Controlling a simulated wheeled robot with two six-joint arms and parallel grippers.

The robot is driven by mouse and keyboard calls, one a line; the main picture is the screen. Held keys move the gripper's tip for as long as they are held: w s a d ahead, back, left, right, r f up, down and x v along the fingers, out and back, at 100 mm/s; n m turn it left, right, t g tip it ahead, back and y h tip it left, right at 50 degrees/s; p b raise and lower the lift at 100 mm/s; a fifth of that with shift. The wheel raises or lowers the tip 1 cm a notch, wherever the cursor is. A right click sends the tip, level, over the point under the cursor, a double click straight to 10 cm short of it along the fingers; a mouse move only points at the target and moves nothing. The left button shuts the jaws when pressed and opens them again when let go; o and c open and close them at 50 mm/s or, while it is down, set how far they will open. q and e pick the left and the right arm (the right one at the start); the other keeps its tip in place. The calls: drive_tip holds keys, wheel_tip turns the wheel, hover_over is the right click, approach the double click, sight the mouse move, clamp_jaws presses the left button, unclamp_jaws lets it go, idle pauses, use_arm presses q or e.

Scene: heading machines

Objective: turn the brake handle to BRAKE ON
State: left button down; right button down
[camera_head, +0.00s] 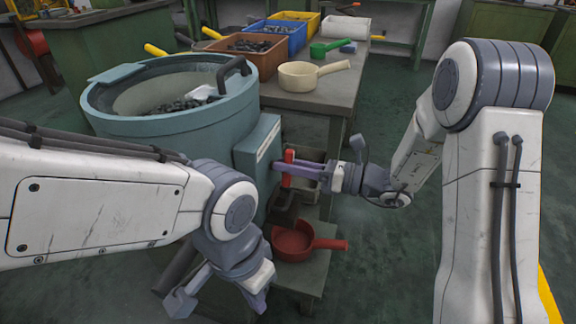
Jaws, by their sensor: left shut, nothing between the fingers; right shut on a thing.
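The brake handle (288,156) is a red upright grip at the side of the teal machine (190,128), by a grey-blue box on its wall. My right gripper (288,168) reaches in from the right and is shut on the handle. Its fingers lie level across the red grip and hide part of it. Any BRAKE ON marking is too small to read. My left gripper (259,301) hangs low in front of the machine, shut and empty, apart from the handle and pointing down.
A red pan (296,241) sits on a low shelf below the handle. A workbench (335,98) behind holds a cream pan (306,75), a green scoop (328,47) and orange (262,67), blue (297,40) and yellow bins (314,22). Open green floor lies to the right.

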drive_tip(key=n+b, duration=0.1)
drive_tip(key=n, duration=0.3)
drive_tip(key=shift+s+f+n+b, duration=0.1)
drive_tip(key=shift+s+n+b, duration=0.05)
drive_tip(key=shift+n+b, duration=0.2)
drive_tip(key=shift+s+n+b, duration=0.1)
drive_tip(key=shift+n+b, duration=1.6)
drive_tip(key=shift+n, duration=0.85)
drive_tip(key=c, duration=0.7)
unclamp_jaws()
drive_tip(key=p+v, duration=0.2)
drive_tip(key=v, duration=0.8)
drive_tip(key=shift+s+d+p, duration=0.1)
drive_tip(key=shift+d+p, duration=0.1)
drive_tip(key=shift+p, duration=0.1)
